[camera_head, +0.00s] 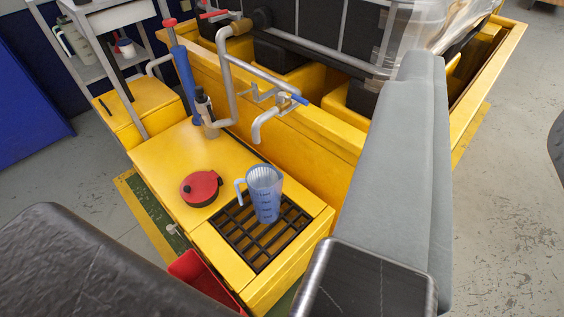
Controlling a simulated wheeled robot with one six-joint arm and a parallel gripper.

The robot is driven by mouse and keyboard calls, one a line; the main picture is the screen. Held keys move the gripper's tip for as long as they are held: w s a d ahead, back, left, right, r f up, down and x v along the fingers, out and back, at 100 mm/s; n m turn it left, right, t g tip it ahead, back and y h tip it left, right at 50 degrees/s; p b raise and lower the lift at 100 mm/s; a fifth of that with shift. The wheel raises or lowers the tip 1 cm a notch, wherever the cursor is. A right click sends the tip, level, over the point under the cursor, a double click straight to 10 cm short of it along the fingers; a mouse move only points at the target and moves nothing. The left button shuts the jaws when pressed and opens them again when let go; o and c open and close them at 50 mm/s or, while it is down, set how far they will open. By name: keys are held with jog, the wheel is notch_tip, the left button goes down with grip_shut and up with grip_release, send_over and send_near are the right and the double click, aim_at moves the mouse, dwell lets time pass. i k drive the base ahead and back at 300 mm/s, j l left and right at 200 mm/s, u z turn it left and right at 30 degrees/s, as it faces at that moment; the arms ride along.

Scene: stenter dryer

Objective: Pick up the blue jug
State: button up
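The blue jug (264,194) is a translucent, tapered measuring jug with dark markings and a pale handle on its left side. It stands upright on a black grate (237,247) set into the yellow bench top. Nothing is touching the jug except the grate under it. No gripper fingers can be made out in this view. Large dark and grey parts, which look like my own arm, fill the lower left, lower middle and right of the picture, apart from the jug.
A red round lid-like item (201,188) lies left of the jug on the yellow bench (160,160). Grey pipes with a bent spout (265,125) rise behind the jug. A blue-and-grey upright tool (205,110) stands behind left. A red bin (200,283) is at the front.

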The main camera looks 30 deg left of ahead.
aim_at(264, 182)
jog(key=u, duration=0.75)
